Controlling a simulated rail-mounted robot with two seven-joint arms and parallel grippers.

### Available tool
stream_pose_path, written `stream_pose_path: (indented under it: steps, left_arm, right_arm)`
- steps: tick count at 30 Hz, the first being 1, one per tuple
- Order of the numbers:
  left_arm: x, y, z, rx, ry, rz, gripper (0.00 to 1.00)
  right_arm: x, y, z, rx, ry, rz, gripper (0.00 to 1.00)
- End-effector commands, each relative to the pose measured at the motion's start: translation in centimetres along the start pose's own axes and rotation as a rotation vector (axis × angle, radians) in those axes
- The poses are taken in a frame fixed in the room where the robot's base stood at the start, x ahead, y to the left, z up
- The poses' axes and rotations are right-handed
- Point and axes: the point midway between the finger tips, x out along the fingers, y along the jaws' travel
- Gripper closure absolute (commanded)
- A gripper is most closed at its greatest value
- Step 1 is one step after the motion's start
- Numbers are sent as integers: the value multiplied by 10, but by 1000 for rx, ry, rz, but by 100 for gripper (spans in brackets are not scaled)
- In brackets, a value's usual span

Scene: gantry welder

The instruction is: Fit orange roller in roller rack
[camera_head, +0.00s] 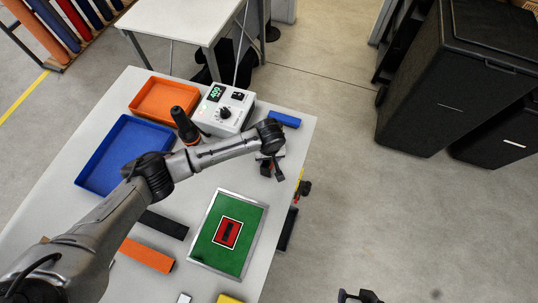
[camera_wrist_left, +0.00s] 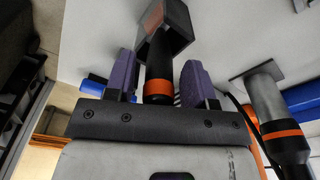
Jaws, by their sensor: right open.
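A long orange roller (camera_head: 38,32) stands tilted at the near end of the roller rack (camera_head: 62,68), beside blue and red rollers, at the top left of the head view. Its upper end is cut off by the frame. My left gripper (camera_head: 268,163) is over the table's right side, far from the roller. In the left wrist view its purple fingers (camera_wrist_left: 159,82) are on either side of a black-handled tool (camera_wrist_left: 157,65) with an orange band and a square dark head. Whether they grip it is unclear. My right gripper (camera_head: 360,297) is open at the bottom edge, over the floor.
The grey table (camera_head: 110,280) carries a blue tray (camera_head: 88,180), an orange tray (camera_head: 146,112), a white control box (camera_head: 222,108), a green board (camera_head: 205,252) and coloured bars. Another banded tool (camera_wrist_left: 280,135) stands nearby. Black bins (camera_head: 455,80) stand right; floor between is clear.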

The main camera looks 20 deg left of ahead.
Motion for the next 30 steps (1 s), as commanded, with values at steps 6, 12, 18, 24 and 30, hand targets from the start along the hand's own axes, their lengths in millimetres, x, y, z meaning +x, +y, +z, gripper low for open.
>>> stream_pose_path:
  steps: [6,12,18,24,30]
  left_arm:
    - [0,0,0,0,0,0,42]
    - [-6,0,0,0,0,1,42]
    - [-37,0,-1,0,2,3,42]
    - [-77,0,0,0,2,3,42]
    - [-110,0,0,0,2,2,42]
  right_arm:
    - [0,2,0,-5,-1,4,28]
    - [0,3,1,-10,-2,8,28]
    - [0,3,1,-10,-2,8,28]
    - [0,2,1,-7,-1,5,28]
    - [1,1,1,-3,-1,2,28]
